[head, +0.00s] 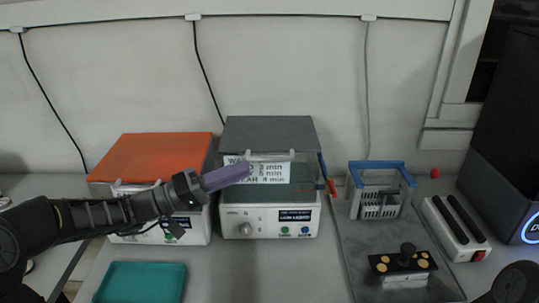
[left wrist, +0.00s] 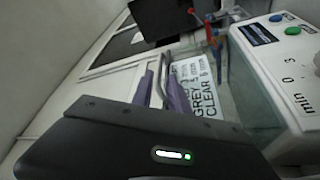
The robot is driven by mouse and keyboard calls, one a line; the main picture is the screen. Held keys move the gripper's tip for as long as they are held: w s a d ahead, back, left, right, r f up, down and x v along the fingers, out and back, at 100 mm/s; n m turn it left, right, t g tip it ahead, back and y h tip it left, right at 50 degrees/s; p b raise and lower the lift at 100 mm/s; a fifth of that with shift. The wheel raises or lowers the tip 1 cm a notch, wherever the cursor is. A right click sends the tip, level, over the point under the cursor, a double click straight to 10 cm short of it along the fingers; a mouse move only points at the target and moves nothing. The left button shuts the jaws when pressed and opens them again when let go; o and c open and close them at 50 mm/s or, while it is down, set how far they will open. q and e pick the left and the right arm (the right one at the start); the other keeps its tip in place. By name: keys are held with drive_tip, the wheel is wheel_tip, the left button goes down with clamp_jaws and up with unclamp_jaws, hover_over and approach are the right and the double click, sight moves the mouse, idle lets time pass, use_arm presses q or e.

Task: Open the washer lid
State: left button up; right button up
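The washer with the grey lid (head: 268,133) stands at the back middle of the bench, and its lid is down. A pale bar handle (head: 280,156) runs along the lid's front; it also shows in the left wrist view (left wrist: 157,84). My left gripper (head: 243,171) reaches in from the left, its purple fingers just in front of the washer near the handle's left end. In the left wrist view the fingers (left wrist: 162,92) stand apart, with the handle bar seeming to lie between them. Contact cannot be told. My right gripper is out of view.
An orange-lidded machine (head: 158,154) stands close at left, behind my left arm. A teal tray (head: 140,282) lies in front. A grey mat (head: 365,245) at right bears a blue-topped rack (head: 381,167) and a black-topped block (head: 403,264). A power strip (head: 452,228) lies beyond.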

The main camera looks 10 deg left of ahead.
sight(269, 160)
use_arm(q)
drive_tip(key=p+x, duration=0.1)
drive_tip(key=x, duration=0.6)
drive_tip(key=shift+w+d+r, duration=0.1)
drive_tip(key=shift+w+d, duration=0.1)
drive_tip(key=shift+d, duration=0.15)
drive_tip(key=shift+c, duration=0.6)
clamp_jaws()
idle(0.8)
